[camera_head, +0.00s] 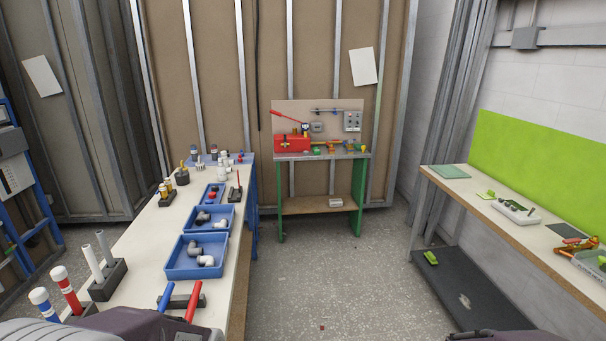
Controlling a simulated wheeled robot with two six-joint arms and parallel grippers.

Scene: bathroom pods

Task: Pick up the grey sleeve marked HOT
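I cannot make out a grey sleeve marked HOT; no such lettering is readable. Grey pipe fittings lie in a near blue tray (174,265) and a middle blue tray (192,214) on the long left bench (141,249). A dark grey block with a blue handle (166,297) and a red handle (194,301) is at the bench's near end. Neither gripper shows. Only parts of my arms show at the bottom edge, and the left one covers some of the near bench.
White pipes (94,262) stand in a dark holder at near left, beside red- and blue-banded tubes (67,288). A green-legged workbench (318,156) with a red toolbox (292,142) stands at the back. A shelf bench (470,205) runs along the right wall.

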